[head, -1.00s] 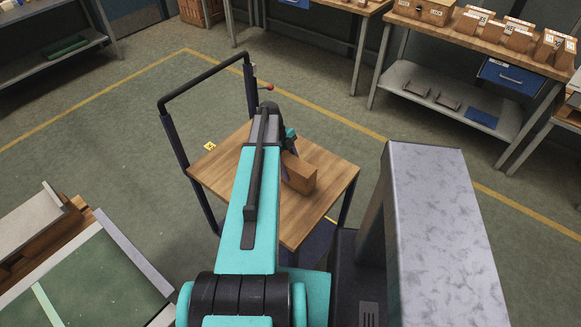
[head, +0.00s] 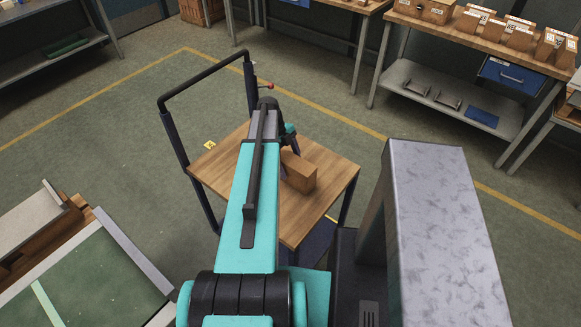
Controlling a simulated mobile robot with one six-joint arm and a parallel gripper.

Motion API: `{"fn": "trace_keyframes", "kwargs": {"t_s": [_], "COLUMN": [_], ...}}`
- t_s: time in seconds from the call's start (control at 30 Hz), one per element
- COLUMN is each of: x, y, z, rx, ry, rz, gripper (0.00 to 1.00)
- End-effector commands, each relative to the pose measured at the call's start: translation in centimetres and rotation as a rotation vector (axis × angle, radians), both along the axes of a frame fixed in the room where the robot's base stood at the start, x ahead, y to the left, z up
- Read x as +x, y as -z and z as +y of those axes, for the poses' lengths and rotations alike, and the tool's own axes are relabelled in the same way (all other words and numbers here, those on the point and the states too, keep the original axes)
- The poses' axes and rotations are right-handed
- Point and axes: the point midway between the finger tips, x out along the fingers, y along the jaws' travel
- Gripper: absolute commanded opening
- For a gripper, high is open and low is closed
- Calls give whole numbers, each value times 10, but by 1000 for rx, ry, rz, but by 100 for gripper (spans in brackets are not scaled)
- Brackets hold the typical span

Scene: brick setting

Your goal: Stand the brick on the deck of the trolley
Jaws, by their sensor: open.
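In the head view, the brick (head: 302,172) is a plain brown block. It appears to rest on the wooden deck (head: 325,197) of the trolley, right of my arm. The trolley has a black push handle (head: 203,80) at its far left side. My gripper (head: 291,152) is at the brick's far left end, partly hidden behind my arm. It is open, with a finger showing close beside the brick. I cannot tell whether the finger touches it.
A bench (head: 475,42) with wooden boxes and a blue drawer stands at the back right. A green-topped surface (head: 85,275) is at the lower left. Open floor with yellow lines surrounds the trolley. The deck right of the brick is clear.

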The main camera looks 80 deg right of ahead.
Motion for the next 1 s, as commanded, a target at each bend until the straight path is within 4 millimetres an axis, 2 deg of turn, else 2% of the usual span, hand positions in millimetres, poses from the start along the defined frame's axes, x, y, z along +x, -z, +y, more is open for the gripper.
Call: {"fn": "trace_keyframes", "kwargs": {"t_s": [1.0], "x": [35], "y": [-94], "z": [-20], "rx": [0], "ry": [-2], "rz": [0], "gripper": [69]}}
